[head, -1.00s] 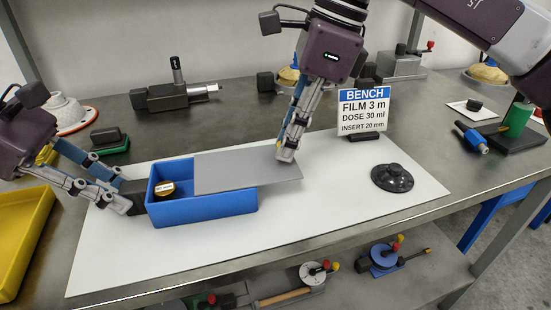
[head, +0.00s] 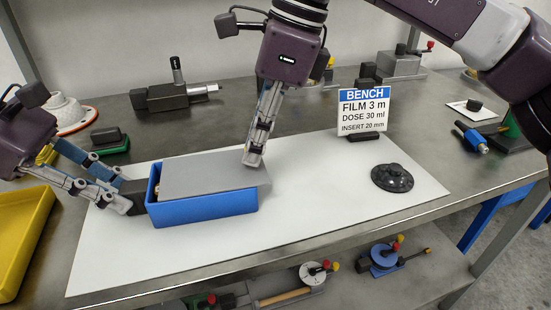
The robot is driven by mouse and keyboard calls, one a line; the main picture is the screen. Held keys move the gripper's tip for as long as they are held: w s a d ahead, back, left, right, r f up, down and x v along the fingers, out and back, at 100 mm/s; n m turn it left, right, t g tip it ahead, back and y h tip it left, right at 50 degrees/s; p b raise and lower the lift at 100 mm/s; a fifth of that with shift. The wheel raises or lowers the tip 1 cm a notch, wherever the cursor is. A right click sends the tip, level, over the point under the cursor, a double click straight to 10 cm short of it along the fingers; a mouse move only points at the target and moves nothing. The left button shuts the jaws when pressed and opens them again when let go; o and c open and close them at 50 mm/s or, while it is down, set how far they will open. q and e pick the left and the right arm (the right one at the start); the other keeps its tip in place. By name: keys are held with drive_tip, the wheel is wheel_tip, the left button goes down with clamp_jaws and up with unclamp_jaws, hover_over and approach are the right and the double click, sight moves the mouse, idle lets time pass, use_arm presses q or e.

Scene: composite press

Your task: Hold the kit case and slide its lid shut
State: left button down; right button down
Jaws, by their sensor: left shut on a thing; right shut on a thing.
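The blue kit case (head: 205,210) sits on the white mat, left of the middle. Its flat grey lid (head: 205,175) covers nearly all of the top. A narrow gap shows at the left end, with a bit of something inside. The lid's right end sticks out slightly past the case. My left gripper (head: 128,203) is shut on the dark block at the case's left end. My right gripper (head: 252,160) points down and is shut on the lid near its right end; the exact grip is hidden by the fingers.
The white mat (head: 310,210) is clear right of the case, up to a black round knob piece (head: 392,177). A bench sign (head: 363,112) stands behind it. A yellow tray (head: 22,235) is at the left edge.

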drive_tip(key=shift+s+a, duration=0.1)
drive_tip(key=shift+a, duration=0.35)
drive_tip(key=shift+s+a, duration=0.1)
drive_tip(key=shift+a, duration=0.35)
idle(0.4)
drive_tip(key=c, duration=1.7)
unclamp_jaws()
drive_tip(key=shift+c, duration=0.2)
drive_tip(key=v, duration=1.2)
